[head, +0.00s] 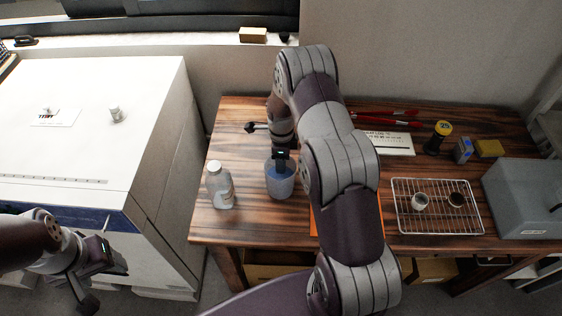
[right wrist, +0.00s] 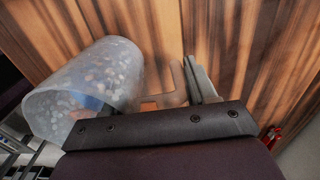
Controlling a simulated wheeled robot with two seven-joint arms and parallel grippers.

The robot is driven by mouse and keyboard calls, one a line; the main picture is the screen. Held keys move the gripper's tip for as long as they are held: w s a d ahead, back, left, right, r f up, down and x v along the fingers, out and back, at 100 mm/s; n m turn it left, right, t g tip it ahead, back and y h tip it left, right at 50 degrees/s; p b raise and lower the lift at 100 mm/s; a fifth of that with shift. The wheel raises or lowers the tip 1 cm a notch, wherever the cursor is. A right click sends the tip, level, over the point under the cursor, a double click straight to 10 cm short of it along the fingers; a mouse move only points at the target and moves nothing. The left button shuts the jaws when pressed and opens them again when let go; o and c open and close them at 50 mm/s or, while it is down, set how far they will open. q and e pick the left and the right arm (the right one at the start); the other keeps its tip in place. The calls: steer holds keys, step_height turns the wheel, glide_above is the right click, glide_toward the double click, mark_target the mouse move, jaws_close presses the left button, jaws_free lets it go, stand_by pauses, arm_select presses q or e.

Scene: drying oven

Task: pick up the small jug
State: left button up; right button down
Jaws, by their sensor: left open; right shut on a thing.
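The small jug (head: 280,180) is a translucent bluish cup, upright over the left part of the wooden table. It also shows at the left of the right wrist view (right wrist: 85,92), with its handle (right wrist: 168,88) beside the gripper finger. My right gripper (head: 282,153) comes from above and is shut on the jug's handle. The arm hides part of this area in the head view, and I cannot tell whether the jug's base touches the table. My left gripper (head: 103,280) is open and empty at the lower left, in front of the white oven.
A clear bottle (head: 219,186) with a white cap stands just left of the jug. A wire rack (head: 437,222) with two small cups, a grey box (head: 525,198) and a yellow-capped jar (head: 438,137) stand at the right. The white oven (head: 90,115) borders the table's left.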

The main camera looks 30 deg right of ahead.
steer(key=shift+r, duration=0.7)
steer(key=r, duration=0.2)
steer(key=shift+s+r+b, duration=0.2)
steer(key=shift+r+b, duration=0.15)
steer(key=s+r+p, duration=0.3)
steer(key=s+r, duration=0.7)
steer(key=s, duration=0.1)
steer(key=shift+s+d+r, duration=0.15)
steer(key=shift+r, duration=0.2)
